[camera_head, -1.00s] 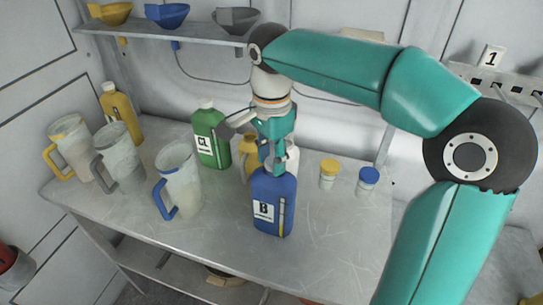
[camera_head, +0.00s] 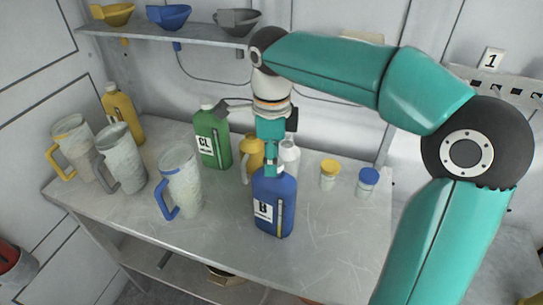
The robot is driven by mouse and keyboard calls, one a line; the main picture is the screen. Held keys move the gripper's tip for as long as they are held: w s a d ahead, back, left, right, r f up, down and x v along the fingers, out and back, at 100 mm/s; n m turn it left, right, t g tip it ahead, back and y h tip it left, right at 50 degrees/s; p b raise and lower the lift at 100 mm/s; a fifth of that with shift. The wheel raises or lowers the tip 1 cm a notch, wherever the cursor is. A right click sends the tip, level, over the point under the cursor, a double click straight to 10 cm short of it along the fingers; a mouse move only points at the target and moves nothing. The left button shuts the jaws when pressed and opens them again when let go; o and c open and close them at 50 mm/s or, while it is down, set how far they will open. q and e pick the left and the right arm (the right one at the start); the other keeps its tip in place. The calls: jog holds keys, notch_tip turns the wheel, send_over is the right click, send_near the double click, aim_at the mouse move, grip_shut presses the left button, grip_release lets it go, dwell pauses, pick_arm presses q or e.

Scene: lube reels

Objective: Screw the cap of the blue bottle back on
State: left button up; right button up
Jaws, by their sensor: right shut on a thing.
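The blue bottle (camera_head: 274,203) with a white "B" label stands upright near the front of the metal table. My right gripper (camera_head: 271,170) comes down from above and is shut at the bottle's neck. Its fingers are around the cap, which is almost wholly hidden between them, so how it sits on the neck cannot be told. My left gripper is not in view.
A green bottle (camera_head: 212,138), a yellow jug (camera_head: 252,150) and a white bottle (camera_head: 290,155) stand close behind. Small jars with yellow (camera_head: 328,174) and blue lids (camera_head: 367,182) stand right. Measuring jugs (camera_head: 181,181) stand left. The table's front (camera_head: 225,240) is clear.

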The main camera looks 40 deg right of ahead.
jog(key=shift+m, duration=0.6)
jog(key=m, duration=0.5)
jog(key=shift+d, duration=0.2)
jog(key=o, duration=1.2)
notch_tip(320, 180, up, 5)
jog(key=p, duration=0.4)
jog(key=shift+p, duration=0.35)
